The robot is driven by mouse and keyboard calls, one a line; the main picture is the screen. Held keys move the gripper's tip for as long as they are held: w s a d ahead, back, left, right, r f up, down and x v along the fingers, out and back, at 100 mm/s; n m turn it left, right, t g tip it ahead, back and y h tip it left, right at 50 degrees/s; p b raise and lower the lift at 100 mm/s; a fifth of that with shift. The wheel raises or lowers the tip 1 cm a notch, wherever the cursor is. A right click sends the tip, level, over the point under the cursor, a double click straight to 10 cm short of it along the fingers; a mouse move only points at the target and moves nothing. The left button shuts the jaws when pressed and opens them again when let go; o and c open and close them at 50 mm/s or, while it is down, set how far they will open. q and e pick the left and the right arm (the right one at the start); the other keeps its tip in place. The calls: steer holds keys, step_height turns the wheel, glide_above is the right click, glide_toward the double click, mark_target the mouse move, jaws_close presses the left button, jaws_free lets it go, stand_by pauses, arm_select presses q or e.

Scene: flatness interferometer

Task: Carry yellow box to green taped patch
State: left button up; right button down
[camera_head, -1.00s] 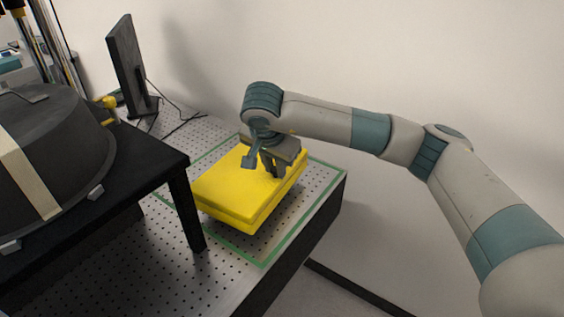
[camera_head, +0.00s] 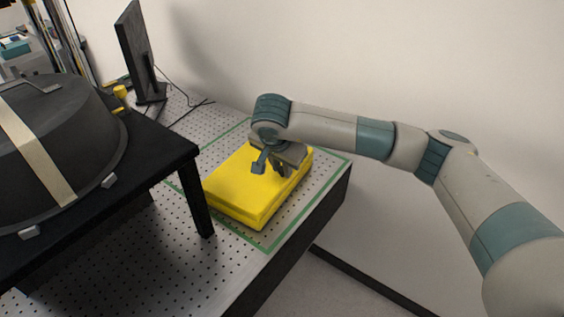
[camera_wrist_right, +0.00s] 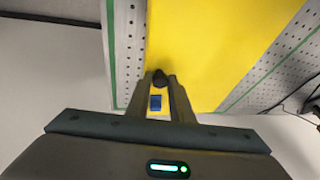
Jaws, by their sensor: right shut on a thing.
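The yellow box (camera_head: 244,183) is a flat, closed case in the head view, at the right end of the perforated bench top. It lies within the green taped patch (camera_head: 325,186), low at the surface; whether it touches the surface is hard to tell. My right gripper (camera_head: 281,170) is at the box's far right side, shut on its dark handle. In the right wrist view the gripper's fingers (camera_wrist_right: 160,88) close around the dark handle knob at the edge of the yellow box (camera_wrist_right: 195,45). The green tape line (camera_wrist_right: 111,50) runs beside the box there. My left gripper is not in view.
A black raised stand (camera_head: 150,160) with a large dark dome (camera_head: 85,140) is left of the box, its front leg (camera_head: 199,205) close by. A thin monitor (camera_head: 136,50) and cables stand at the back. A wall is behind; the bench edge is at right.

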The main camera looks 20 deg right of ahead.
steer(key=c, duration=1.6)
jaws_free()
steer(key=shift+f, duration=0.1)
steer(key=shift+o, duration=0.2)
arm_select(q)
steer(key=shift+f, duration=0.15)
arm_select(e)
steer(key=shift+s+r, duration=0.1)
steer(key=shift+r, duration=0.1)
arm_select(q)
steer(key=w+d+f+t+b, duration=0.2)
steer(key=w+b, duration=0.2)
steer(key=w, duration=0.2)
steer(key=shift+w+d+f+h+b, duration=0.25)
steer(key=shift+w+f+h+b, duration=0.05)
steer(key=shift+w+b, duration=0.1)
arm_select(e)
steer(key=v, duration=1.1)
steer(key=shift+s+r, duration=0.2)
steer(key=shift+r, duration=0.15)
steer(key=shift+a+f, duration=0.1)
